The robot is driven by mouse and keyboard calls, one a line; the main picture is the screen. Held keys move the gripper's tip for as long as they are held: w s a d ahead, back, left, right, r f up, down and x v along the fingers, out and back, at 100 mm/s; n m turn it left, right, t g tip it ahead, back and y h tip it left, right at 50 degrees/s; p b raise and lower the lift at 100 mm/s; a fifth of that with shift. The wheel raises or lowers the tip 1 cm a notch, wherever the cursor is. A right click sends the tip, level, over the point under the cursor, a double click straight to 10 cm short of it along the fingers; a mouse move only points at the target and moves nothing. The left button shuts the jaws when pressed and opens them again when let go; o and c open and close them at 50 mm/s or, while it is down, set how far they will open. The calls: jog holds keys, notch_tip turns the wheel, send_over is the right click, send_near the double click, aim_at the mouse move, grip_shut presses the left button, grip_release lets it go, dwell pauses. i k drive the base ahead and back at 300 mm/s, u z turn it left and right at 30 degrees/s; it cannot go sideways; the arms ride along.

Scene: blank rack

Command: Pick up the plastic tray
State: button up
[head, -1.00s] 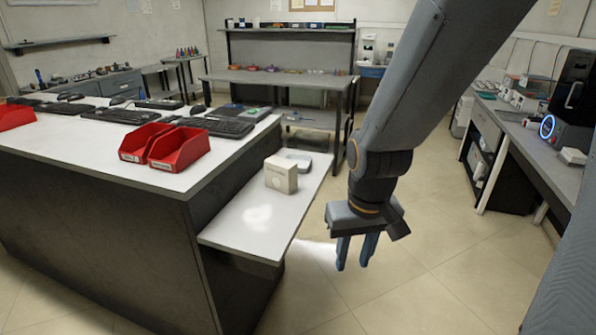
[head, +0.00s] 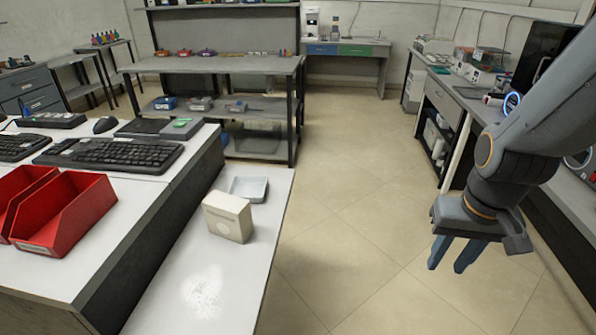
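A small pale grey-white plastic tray (head: 248,188) lies on the low white side shelf (head: 200,290), near its far end. It looks shallow and empty. A cream box (head: 228,216) stands just in front of it and hides a little of its near left edge. My gripper (head: 446,269) hangs over the floor at the right, well away from the tray and the shelf. Its two blue fingers point down with a gap between them, and nothing is between them.
Red bins (head: 62,215) and black keyboards (head: 110,153) are on the higher white bench at the left. A shelving table (head: 215,64) stands behind the side shelf. A counter with equipment (head: 460,95) runs along the right. The tiled floor between is clear.

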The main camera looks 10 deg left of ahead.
aim_at(251, 188)
jog(key=z, duration=0.2)
jog(key=i, duration=0.75)
jog(key=u, duration=0.4)
jog(key=i, duration=0.75)
jog(key=u, duration=1.15)
jog(key=i, duration=0.25)
jog(key=u, duration=0.15)
